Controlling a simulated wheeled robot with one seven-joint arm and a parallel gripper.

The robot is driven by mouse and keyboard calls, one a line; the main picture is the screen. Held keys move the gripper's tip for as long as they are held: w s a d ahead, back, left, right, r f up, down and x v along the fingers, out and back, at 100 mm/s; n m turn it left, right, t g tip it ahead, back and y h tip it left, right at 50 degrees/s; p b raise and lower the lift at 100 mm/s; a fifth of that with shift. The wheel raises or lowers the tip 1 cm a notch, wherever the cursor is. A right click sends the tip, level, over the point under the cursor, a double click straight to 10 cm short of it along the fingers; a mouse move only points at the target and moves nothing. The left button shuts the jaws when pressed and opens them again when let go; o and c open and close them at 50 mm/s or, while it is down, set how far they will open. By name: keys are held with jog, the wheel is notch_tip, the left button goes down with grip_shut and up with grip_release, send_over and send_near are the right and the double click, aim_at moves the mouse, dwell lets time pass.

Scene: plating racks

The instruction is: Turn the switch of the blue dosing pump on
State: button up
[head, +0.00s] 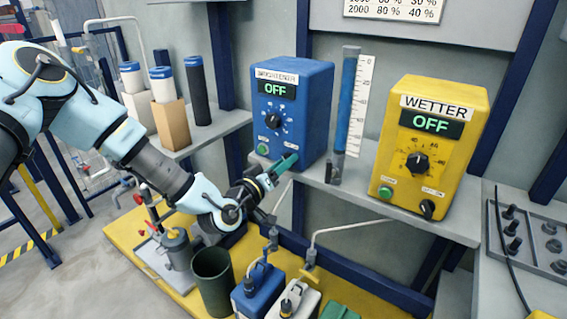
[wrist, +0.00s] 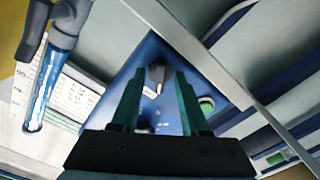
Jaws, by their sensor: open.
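The blue dosing pump (head: 312,100) stands on the grey shelf; its label is hard to read and its display reads OFF. Its dial (head: 272,121) and green button (head: 262,148) show on its front. My gripper (head: 288,162) is at the pump's lower front right and hides the switch in the head view. In the wrist view, the black switch (wrist: 157,73) shows between the open fingertips of my gripper (wrist: 158,75), with the pump's green button (wrist: 207,104) to the right. I cannot tell whether the fingers reach around the switch or stop short of it.
A yellow WETTER pump (head: 450,105), also reading OFF, stands to the right. A clear tube with blue liquid (head: 345,110) stands between the pumps. Below are a dark bin (head: 213,275) and a blue canister (head: 255,295). Blue-capped cylinders (head: 198,90) stand on the left shelf.

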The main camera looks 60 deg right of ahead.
grip_shut()
dwell(0.8)
jog(key=shift+f+m+b, duration=0.15)
jog(key=shift+m+b, duration=6.75)
jog(key=shift+b, duration=0.8)
